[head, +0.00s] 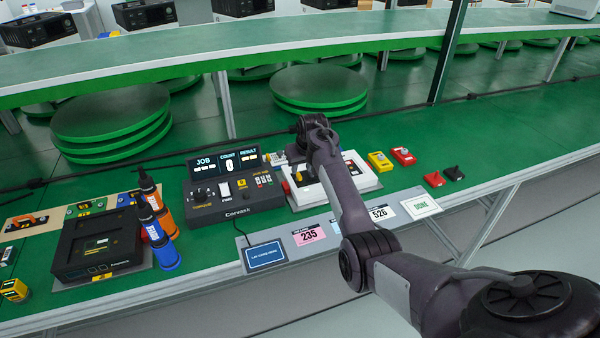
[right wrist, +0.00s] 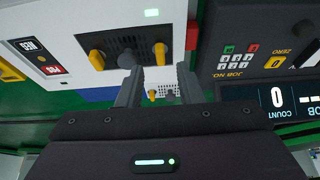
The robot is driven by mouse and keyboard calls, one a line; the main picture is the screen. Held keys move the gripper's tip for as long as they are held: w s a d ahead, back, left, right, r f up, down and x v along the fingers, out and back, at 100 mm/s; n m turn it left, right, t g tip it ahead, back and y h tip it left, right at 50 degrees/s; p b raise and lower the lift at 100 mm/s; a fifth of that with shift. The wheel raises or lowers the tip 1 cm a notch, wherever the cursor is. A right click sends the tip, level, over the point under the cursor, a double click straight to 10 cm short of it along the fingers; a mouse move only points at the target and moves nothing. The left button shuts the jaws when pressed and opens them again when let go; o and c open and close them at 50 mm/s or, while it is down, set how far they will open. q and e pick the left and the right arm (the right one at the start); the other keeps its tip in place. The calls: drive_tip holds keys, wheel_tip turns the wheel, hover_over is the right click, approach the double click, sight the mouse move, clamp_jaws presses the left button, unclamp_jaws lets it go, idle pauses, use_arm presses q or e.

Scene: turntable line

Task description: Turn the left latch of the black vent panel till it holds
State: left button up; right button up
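The black vent panel (right wrist: 125,45) is set in a white unit (right wrist: 75,22) and carries two yellow latches. In the right wrist view, turned about upside down, one latch (right wrist: 160,53) stands upright just beyond the gap between my fingertips. The other latch (right wrist: 97,60) is further left and looks slightly tilted. My right gripper (right wrist: 158,80) is open, with nothing visible between its fingers; contact with a latch cannot be told. In the head view my right arm hides most of the panel on the white unit (head: 360,181). My left gripper is not in view.
A black console (head: 235,205) with buttons and displays stands directly left of the white unit. A small white box with knobs (head: 277,158) is behind. Yellow (head: 380,161) and red (head: 403,156) blocks lie right. Number cards and a blue pad (head: 265,254) lie in front.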

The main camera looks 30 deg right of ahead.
sight(299, 175)
drive_tip(key=shift+x, duration=2.25)
drive_tip(key=shift+c, duration=0.4)
clamp_jaws()
